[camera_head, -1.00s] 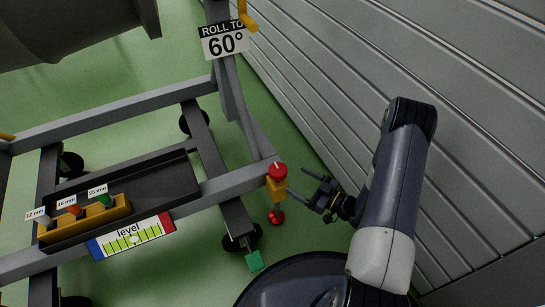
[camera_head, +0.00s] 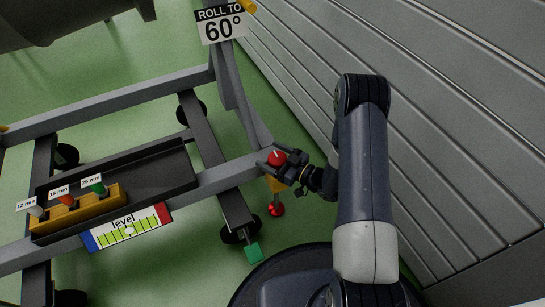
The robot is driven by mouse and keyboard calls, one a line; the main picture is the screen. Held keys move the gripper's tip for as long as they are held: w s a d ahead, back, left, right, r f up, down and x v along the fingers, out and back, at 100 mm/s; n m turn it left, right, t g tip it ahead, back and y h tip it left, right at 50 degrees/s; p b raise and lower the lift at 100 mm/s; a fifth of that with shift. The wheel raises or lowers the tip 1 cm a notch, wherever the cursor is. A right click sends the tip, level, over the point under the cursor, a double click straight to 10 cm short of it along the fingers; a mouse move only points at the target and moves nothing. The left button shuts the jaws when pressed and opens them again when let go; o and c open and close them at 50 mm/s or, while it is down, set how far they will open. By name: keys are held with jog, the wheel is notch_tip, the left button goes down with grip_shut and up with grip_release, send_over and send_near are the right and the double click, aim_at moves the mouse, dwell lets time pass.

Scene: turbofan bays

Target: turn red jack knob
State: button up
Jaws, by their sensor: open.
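The red jack knob (camera_head: 277,158) sits on top of a yellow jack (camera_head: 276,186) at the corner of the grey stand frame. A light pointer mark shows on its top. My gripper (camera_head: 275,162) is open, with its fingers on either side of the knob, one toward the back and one toward the front. Whether the fingers touch the knob cannot be told. A red foot (camera_head: 277,210) shows below the jack, near the floor.
A level gauge (camera_head: 127,229) is fixed on the frame's front rail. A yellow block (camera_head: 80,212) holds coloured sockets in a dark tray. A sign reading "ROLL TO 60°" (camera_head: 221,25) hangs above. A green foot (camera_head: 254,251) is below. The ribbed grey wall (camera_head: 440,120) stands close on the right.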

aim_at(282, 154)
jog(key=shift+c, duration=0.5)
jog(key=c, duration=0.9)
jog(key=shift+m+t+h, duration=0.3)
jog(key=shift+t, duration=0.1)
